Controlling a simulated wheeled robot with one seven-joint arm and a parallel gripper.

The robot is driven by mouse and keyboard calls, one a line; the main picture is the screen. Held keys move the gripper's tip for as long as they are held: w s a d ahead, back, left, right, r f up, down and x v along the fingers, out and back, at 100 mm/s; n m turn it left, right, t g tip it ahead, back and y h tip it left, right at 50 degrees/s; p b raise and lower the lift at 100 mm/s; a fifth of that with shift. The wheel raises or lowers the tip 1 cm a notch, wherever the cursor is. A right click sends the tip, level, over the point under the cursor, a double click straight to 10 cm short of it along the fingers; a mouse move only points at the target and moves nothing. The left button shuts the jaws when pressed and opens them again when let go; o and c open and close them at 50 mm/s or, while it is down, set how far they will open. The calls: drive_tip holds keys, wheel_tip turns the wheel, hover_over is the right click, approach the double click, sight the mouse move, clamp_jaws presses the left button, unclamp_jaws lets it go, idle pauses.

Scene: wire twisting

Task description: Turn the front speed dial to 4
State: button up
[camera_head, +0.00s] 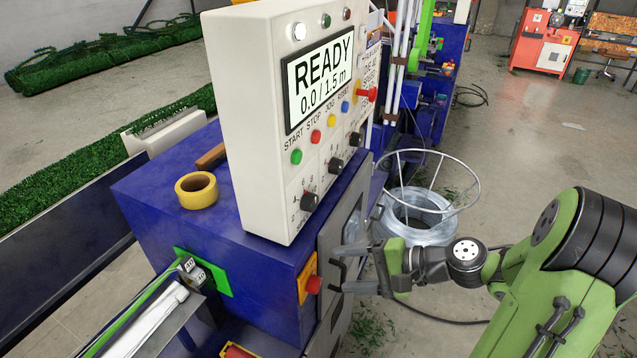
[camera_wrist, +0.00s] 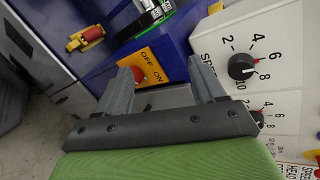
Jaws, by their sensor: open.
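The front speed dial (camera_head: 309,201) is a black round knob low on the near edge of the cream control panel (camera_head: 245,150). My fingers appear apart from the dial.
Two more black dials (camera_head: 336,165) (camera_head: 356,138) sit farther back along the panel. A red knob on a yellow plate (camera_head: 311,283) juts from the blue cabinet near my fingers. A wire coil (camera_head: 418,210) in a wire stand is behind my gripper. Yellow tape (camera_head: 196,190) lies on the cabinet.

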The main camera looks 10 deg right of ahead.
sight(315, 205)
drive_tip(key=w+d+r+m+t+y+p, duration=0.1)
drive_tip(key=w+d+r+m+t+p, duration=0.1)
drive_tip(key=d+r+m+t, duration=0.5)
drive_tip(key=shift+n+g, duration=0.4)
drive_tip(key=shift+n, duration=0.3)
drive_tip(key=x, duration=0.5)
drive_tip(key=f+p+x, duration=0.1)
drive_tip(key=x, duration=0.4)
drive_tip(key=p+x, duration=0.1)
drive_tip(key=x, duration=0.4)
drive_tip(key=shift+d+f, duration=0.15)
drive_tip(key=shift+f, duration=0.2)
drive_tip(key=c, duration=1.1)
drive_tip(key=shift+o, duration=0.2)
drive_tip(key=shift+f+b, duration=0.1)
drive_tip(key=shift+b, duration=0.3)
